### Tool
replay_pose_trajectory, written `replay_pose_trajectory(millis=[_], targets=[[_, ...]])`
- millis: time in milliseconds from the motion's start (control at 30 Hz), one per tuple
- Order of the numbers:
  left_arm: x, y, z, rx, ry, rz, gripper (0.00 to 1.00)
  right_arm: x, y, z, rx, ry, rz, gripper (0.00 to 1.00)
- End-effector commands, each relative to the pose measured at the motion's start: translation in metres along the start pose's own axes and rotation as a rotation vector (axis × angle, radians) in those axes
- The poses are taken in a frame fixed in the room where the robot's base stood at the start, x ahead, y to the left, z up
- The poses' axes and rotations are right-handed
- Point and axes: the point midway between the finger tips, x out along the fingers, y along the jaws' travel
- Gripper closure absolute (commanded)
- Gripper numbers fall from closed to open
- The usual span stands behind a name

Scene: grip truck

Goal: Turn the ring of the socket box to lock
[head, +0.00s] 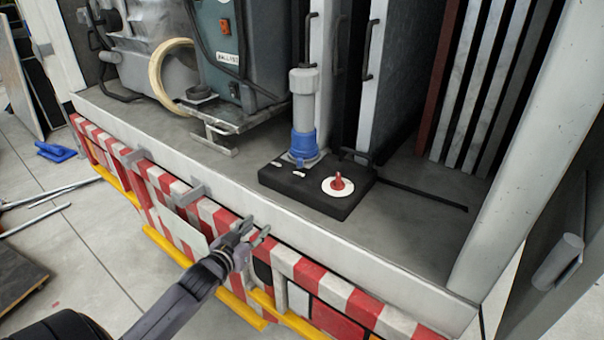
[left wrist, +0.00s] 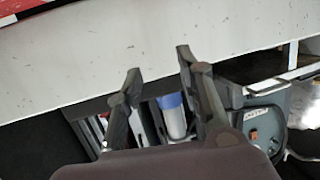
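The black socket box (head: 318,187) sits on the grey truck bed. A blue and grey plug (head: 303,120) stands upright on it, with a blue ring (head: 304,146) at its lower part. A red knob (head: 338,183) on a white disc is on the box's top. My left gripper (head: 256,232) is open and empty, in front of the bed's edge and apart from the box. In the left wrist view its two fingers (left wrist: 157,62) are spread, and the blue ring (left wrist: 169,101) shows between them farther off. My right gripper is not seen.
A grey-green machine (head: 228,50) with a cream hose stands left on the bed. Upright panels (head: 480,80) stand behind and right of the box. A raised white bed edge (head: 250,203) and striped bumper run along the front. A black rod lies right of the box.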

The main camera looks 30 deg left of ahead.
Motion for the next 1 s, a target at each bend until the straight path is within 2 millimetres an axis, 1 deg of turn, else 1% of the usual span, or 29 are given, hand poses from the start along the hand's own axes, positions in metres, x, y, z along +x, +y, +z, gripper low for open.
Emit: replay_pose_trajectory(millis=[33, 100, 200, 233, 300, 367, 467, 600, 1000], targets=[[-0.002, 0.005, -0.027, 0.002, 0.067, 0.020, 0.66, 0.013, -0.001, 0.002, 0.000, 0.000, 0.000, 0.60], [-0.008, 0.012, -0.061, -0.002, 0.136, 0.043, 0.66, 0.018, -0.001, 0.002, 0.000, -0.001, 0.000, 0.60], [-0.016, 0.019, -0.092, -0.006, 0.195, 0.066, 0.66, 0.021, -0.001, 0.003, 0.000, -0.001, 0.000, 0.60], [-0.018, 0.020, -0.097, -0.006, 0.204, 0.070, 0.66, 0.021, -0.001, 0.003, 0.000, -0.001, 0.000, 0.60], [-0.018, 0.022, -0.104, -0.007, 0.216, 0.075, 0.66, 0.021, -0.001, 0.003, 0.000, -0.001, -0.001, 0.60], [-0.014, 0.022, -0.107, -0.007, 0.219, 0.076, 0.66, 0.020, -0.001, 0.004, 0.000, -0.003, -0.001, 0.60], [-0.002, 0.023, -0.111, -0.007, 0.220, 0.075, 0.66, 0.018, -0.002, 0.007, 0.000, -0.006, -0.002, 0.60], [0.023, 0.024, -0.116, -0.007, 0.220, 0.074, 0.66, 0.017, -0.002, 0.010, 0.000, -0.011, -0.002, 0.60], [0.101, 0.030, -0.133, -0.007, 0.219, 0.074, 0.66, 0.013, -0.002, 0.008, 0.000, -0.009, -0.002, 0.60]])
